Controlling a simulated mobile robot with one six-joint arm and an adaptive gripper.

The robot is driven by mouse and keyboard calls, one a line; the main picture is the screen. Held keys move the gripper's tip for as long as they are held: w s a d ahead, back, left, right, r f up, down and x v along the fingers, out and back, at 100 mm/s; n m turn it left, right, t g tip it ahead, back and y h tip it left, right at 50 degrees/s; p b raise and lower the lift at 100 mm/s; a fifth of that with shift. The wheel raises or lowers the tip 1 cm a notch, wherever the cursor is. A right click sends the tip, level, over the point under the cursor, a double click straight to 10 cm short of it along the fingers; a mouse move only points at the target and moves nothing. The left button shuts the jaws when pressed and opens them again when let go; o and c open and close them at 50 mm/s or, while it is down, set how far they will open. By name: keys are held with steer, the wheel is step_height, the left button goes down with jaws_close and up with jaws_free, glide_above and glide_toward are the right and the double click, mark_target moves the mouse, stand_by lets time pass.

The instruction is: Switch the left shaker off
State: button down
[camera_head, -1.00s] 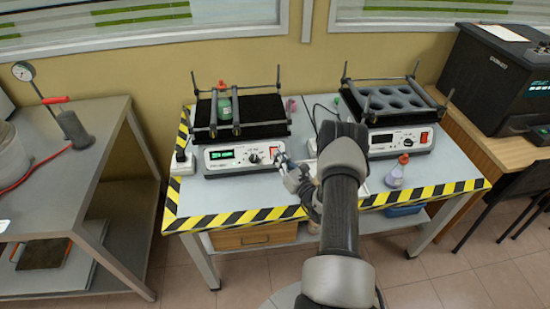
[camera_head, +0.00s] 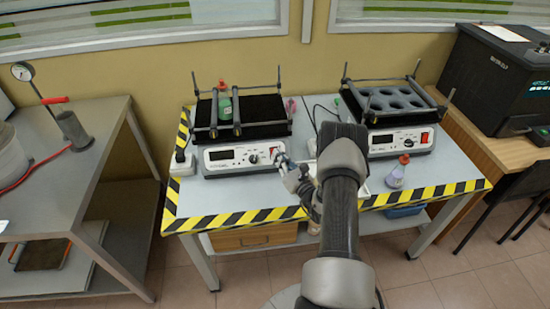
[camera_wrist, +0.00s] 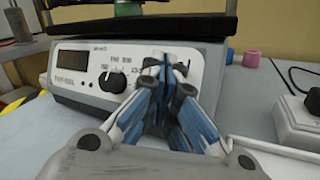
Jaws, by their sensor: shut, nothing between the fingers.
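The left shaker (camera_head: 243,158) stands on the table with a black platform on top, and a green bottle with a red cap (camera_head: 224,101) rests on that platform.
The right shaker (camera_head: 400,141), with a round-holed rack, stands to the right. A small flask with a red cap (camera_head: 398,172) stands before it. In the wrist view a white power plug block (camera_wrist: 300,122) and a pink object (camera_wrist: 251,58) are right of the left shaker.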

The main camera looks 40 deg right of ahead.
steer(key=shift+s+a+r+p, duration=0.3)
steer(key=shift+s+r+p, duration=0.1)
steer(key=shift+s, duration=0.1)
steer(key=s+a+r+p, duration=0.2)
steer(key=s+p, duration=0.1)
steer(key=shift+s+a+r, duration=0.1)
steer(key=shift+s+r, duration=0.15)
steer(key=shift+r, duration=0.15)
stand_by(0.6)
